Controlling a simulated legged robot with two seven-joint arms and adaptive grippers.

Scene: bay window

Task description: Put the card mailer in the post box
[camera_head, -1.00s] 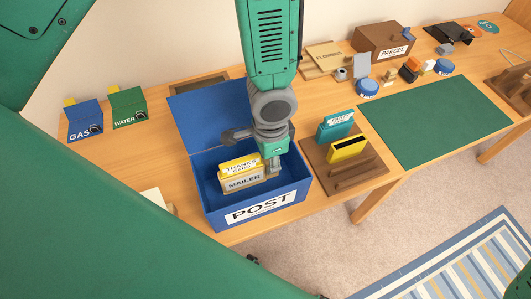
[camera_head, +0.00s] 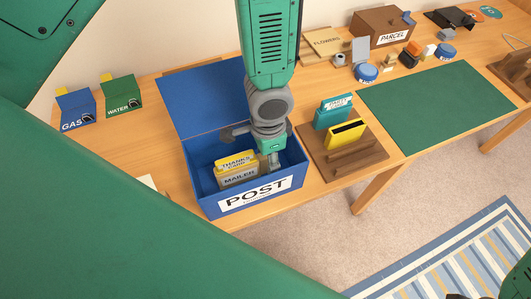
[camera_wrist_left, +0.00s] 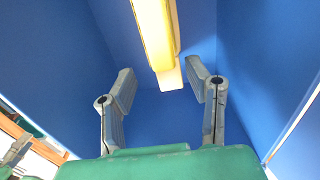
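The card mailer (camera_head: 240,178) is a tan packet marked MAILER, with a yellow THANKS CARD (camera_head: 237,161) at its back. It stands inside the blue post box (camera_head: 256,195), whose lid (camera_head: 205,100) is open. My left gripper (camera_head: 268,156) reaches down into the box, just right of the mailer. In the left wrist view, the left gripper (camera_wrist_left: 159,75) has its fingers spread apart with blue wall between them. The yellow card (camera_wrist_left: 155,35) shows near the fingertips, apart from both fingers. The mailer's lower edge is hidden in the head view.
A wooden rack (camera_head: 355,160) right of the box holds a teal card (camera_head: 334,112) and a yellow-black one (camera_head: 346,134). GAS (camera_head: 76,108) and WATER (camera_head: 125,98) boxes stand at left. A green mat (camera_head: 435,105) is clear. A parcel box (camera_head: 382,35) stands behind.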

